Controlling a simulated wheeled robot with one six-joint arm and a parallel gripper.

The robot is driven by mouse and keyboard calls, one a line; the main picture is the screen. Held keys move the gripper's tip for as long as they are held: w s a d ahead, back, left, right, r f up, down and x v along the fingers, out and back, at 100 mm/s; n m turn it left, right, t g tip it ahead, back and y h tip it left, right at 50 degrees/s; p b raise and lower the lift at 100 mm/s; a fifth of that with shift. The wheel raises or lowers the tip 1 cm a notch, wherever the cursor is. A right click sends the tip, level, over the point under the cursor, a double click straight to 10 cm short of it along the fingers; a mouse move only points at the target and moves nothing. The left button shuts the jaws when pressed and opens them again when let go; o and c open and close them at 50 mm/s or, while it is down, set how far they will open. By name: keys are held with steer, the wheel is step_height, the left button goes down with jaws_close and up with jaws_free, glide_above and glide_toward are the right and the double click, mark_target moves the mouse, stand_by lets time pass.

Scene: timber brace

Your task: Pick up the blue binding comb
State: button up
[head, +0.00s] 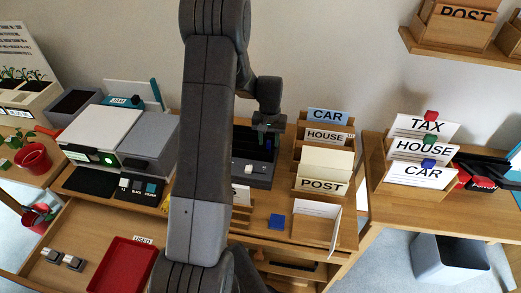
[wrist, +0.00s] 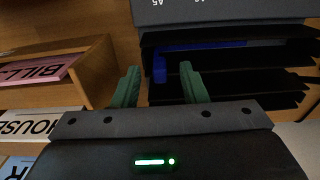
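A blue strip, which looks like the blue binding comb (wrist: 205,44), lies in a slot of the black rack (wrist: 225,85) in the wrist view. Part of it is hidden by the black dividers. In the head view a small blue bit shows in the dark rack (head: 240,170), just below my gripper (head: 268,127). In the wrist view my gripper (wrist: 160,88) has its two green fingers apart with nothing between them. The fingers point toward the rack, near the left end of the blue strip. I cannot tell how far apart they are from it.
A wooden sorter (head: 297,185) with CAR, HOUSE and POST cards stands right of the rack. A grey printer-like machine (head: 150,140) stands left. A red tray (head: 122,266) sits in the drawer. My arm hides the middle.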

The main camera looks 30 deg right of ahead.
steer(key=shift+f, duration=0.8)
jaws_close()
